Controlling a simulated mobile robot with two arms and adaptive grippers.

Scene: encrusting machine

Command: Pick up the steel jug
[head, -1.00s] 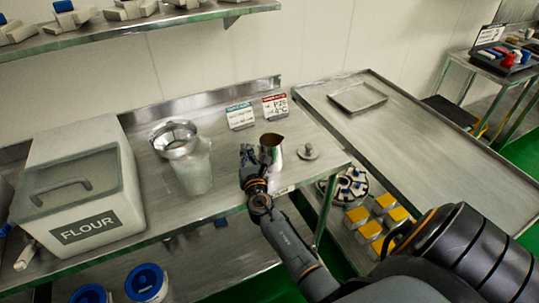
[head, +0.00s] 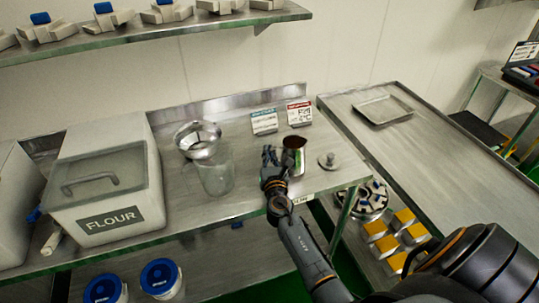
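The steel jug (head: 295,155) stands upright on the steel worktable, near its right end. It is shiny metal with a dark brownish inside showing at its mouth. My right gripper (head: 272,160) is at the left side of the jug, with its fingers close to the jug's wall. The near finger and the wrist hide part of the jug's lower left. I cannot tell whether the fingers touch the jug or how far apart they are. My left gripper is not in view.
The flour bin (head: 105,185) is at left. A steel tray table (head: 440,150) is at right.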

